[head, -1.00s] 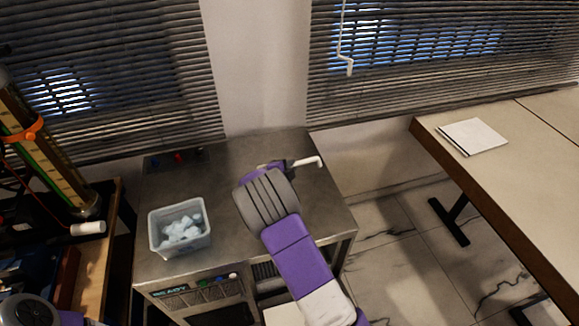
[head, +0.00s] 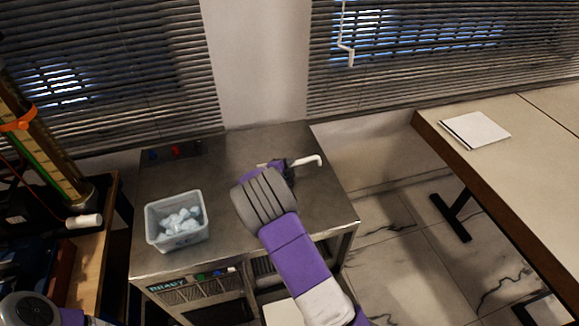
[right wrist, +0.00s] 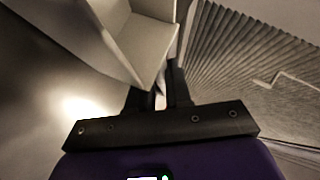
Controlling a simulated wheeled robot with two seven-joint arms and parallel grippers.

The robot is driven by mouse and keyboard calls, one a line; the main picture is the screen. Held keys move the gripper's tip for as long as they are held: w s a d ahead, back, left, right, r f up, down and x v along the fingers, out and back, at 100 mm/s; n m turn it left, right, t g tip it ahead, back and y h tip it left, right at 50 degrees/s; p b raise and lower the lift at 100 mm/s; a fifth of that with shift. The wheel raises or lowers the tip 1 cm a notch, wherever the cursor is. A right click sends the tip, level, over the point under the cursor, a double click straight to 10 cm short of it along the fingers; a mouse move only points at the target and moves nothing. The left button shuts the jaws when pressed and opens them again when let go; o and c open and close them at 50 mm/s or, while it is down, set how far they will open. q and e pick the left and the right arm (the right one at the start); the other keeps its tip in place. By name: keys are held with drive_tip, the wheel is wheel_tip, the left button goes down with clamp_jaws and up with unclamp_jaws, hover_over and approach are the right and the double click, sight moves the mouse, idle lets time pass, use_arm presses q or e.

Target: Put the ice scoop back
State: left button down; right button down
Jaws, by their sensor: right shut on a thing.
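My right gripper (head: 285,166) is over the right part of the metal counter top, its wrist hiding much of the hold. It is shut on the white ice scoop (head: 308,160); a pale, bent end sticks out to the right of the fingers. In the right wrist view, a large pale angled part of the scoop (right wrist: 150,40) reaches up from between the dark fingers (right wrist: 158,98). A clear bin of ice (head: 150,232) stands on the left of the counter, apart from the gripper. Of my left arm only a part shows at the lower left; its gripper is out of view.
A wooden bench (head: 92,270) stands at left. A pale table (head: 545,160) with a white pad (head: 476,129) stands at right, beyond a floor gap.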

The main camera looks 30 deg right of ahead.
drive_tip(key=shift+f, duration=0.3)
drive_tip(key=c, duration=1)
unclamp_jaws()
drive_tip(key=shift+o, duration=0.2)
drive_tip(key=p+v, duration=0.1)
drive_tip(key=v, duration=0.6)
drive_tip(key=shift+a+r, duration=0.1)
drive_tip(key=shift+r, duration=0.05)
drive_tip(key=shift+s+a, duration=0.1)
